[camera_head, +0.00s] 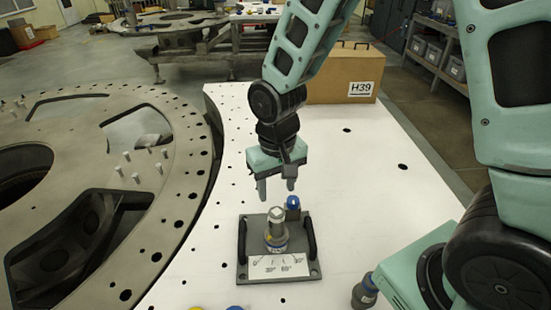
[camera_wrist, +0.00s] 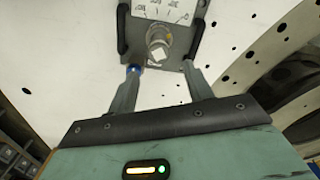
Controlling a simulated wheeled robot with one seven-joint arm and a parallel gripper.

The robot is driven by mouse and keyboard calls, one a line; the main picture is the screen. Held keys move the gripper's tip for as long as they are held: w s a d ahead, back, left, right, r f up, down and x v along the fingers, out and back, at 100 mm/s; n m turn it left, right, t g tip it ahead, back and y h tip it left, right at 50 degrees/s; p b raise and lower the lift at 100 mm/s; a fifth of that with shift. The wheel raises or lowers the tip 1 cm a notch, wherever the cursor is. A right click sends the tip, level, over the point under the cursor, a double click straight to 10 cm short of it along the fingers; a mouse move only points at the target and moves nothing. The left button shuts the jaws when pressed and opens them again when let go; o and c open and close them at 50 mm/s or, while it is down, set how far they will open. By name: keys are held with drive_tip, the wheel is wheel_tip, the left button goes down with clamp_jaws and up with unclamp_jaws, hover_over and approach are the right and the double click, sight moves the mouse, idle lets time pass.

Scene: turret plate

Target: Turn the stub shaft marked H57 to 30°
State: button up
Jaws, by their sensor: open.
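A stub shaft (camera_head: 275,224) with a pale, flat-sided top stands upright on a grey plate (camera_head: 246,271) with two black handles. A white scale card (camera_head: 284,266) in front of it reads 0, 30°, 60° and 90°. I cannot read an H57 mark or tell where the shaft points. My gripper (camera_head: 277,190) is open and empty, above and slightly behind the shaft, apart from it. In the wrist view the shaft (camera_wrist: 158,49) shows beyond and between the fingertips (camera_wrist: 160,69), its top looking square.
A small blue-topped part (camera_head: 293,203) stands behind the shaft, close to my right finger. A cardboard box marked H39 (camera_head: 335,85) sits at the table's back. A dark cylinder (camera_head: 365,292) stands front right. The large ring plate (camera_head: 185,165) lies left. The white table (camera_head: 370,190) is clear on the right.

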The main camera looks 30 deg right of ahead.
sight(277, 212)
drive_tip(key=shift+w+d+f, duration=0.15)
drive_tip(key=shift+w+d, duration=0.05)
drive_tip(key=shift+w, duration=0.05)
drive_tip(key=shift+f+b, duration=3.7)
drive_tip(key=shift+f, duration=0.7)
drive_tip(key=c, duration=0.7)
drive_tip(key=shift+c, duration=0.2)
drive_tip(key=n+p, duration=0.1)
drive_tip(key=n, duration=0.2)
drive_tip(key=shift+r+n, duration=0.15)
drive_tip(key=shift+n, duration=0.25)
drive_tip(key=n+p, duration=0.1)
drive_tip(key=n, duration=0.3)
